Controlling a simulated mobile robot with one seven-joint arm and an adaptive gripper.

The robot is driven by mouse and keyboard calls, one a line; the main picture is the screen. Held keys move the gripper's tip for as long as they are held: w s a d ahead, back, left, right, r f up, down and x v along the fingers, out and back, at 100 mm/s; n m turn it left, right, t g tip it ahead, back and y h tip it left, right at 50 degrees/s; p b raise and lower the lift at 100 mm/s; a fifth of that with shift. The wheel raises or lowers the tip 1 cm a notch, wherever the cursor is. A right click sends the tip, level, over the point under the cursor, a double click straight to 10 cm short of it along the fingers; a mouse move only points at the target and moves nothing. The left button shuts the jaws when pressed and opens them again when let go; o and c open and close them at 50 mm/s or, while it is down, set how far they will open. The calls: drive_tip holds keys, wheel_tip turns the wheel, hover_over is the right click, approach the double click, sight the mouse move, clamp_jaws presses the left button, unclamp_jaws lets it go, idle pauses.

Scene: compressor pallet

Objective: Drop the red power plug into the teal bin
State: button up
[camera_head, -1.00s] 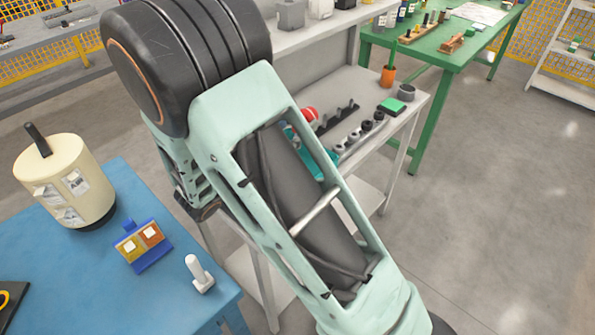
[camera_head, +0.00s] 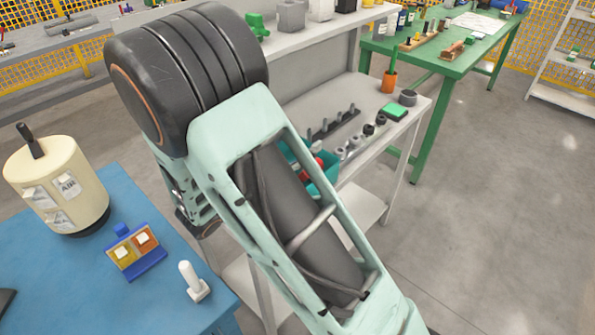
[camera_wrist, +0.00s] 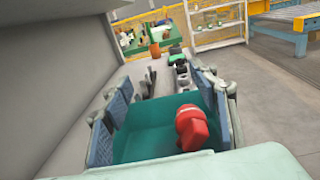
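The red power plug (camera_wrist: 192,127) shows against the inside of the teal bin (camera_wrist: 145,143), right of its middle, in the wrist view. In the head view the plug (camera_head: 318,166) is seen through my arm's frame, within the outline of the bin (camera_head: 330,178). I cannot tell whether it rests on the bin floor. My gripper (camera_wrist: 160,108) is open over the bin, with its blue-grey finger pads far apart on either side. The plug lies between them in the picture, apart from the left pads. My arm hides much of the bin in the head view.
The bin is on a grey bench (camera_head: 362,92) with a row of dark pegs (camera_head: 335,124), a green block (camera_head: 394,112) and an orange cup (camera_head: 388,82). A blue table (camera_head: 110,295) holds a cream canister (camera_head: 57,185). A green table (camera_head: 435,62) stands behind.

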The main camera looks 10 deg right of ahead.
drive_tip(key=v, duration=1.2)
